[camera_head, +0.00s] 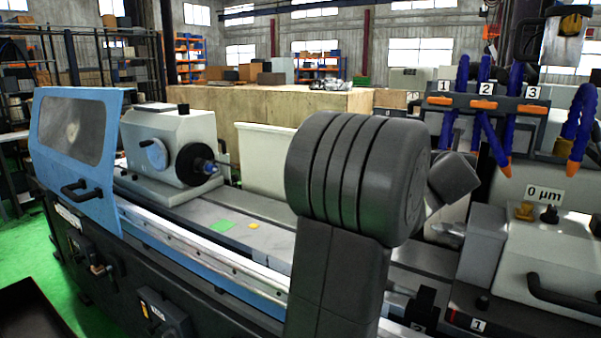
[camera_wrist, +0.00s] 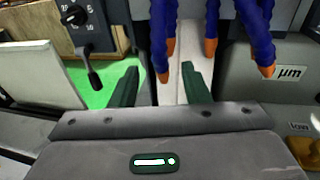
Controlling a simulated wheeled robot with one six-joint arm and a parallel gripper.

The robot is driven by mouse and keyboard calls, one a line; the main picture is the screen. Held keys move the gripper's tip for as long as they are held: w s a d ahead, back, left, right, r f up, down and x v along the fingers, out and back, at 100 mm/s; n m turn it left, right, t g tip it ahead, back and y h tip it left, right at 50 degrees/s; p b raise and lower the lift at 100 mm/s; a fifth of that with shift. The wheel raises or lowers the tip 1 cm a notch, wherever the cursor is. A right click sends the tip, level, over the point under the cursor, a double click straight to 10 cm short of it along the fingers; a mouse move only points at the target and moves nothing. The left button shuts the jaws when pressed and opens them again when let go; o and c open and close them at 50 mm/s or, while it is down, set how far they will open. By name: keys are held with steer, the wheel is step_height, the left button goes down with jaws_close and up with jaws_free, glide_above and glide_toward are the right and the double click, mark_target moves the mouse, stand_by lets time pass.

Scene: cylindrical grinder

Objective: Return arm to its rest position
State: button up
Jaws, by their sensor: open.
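My arm (camera_head: 340,200) stands upright in the middle of the head view, its thick dark grey joint in front of the grinder. A dark block just right of that joint may be part of my wrist; my fingers cannot be made out there. In the wrist view my gripper (camera_wrist: 158,70) shows two dark green fingers spread wide apart with nothing between them. Blue coolant hoses (camera_wrist: 252,35) with orange tips hang just beyond the fingers. The cylindrical grinder's bed (camera_head: 262,238) runs behind my arm.
The blue guard door (camera_head: 75,150) and grey headstock (camera_head: 168,150) are at left. Hoses numbered 1 to 3 (camera_head: 482,105) and a grey housing with a handle (camera_head: 555,260) stand close at right. A dial with a lever (camera_wrist: 82,35) is at the wrist view's upper left.

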mark_target(442, 148)
steer(key=p+x, duration=0.2)
steer(key=x, duration=0.8)
steer(key=shift+p, duration=0.4)
steer(key=shift+s+a, duration=0.1)
steer(key=b+v, duration=0.4)
steer(key=v, duration=1)
steer(key=p+x, duration=0.4)
steer(key=x, duration=0.9)
steer(key=shift+w+r, duration=0.15)
steer(key=shift+w, duration=0.2)
steer(key=shift+w+d, duration=0.25)
steer(key=shift+w, duration=0.1)
steer(key=shift+w+a+m+t+p, duration=0.15)
steer(key=shift+a+m+t+p, duration=0.15)
steer(key=shift+a+m, duration=0.15)
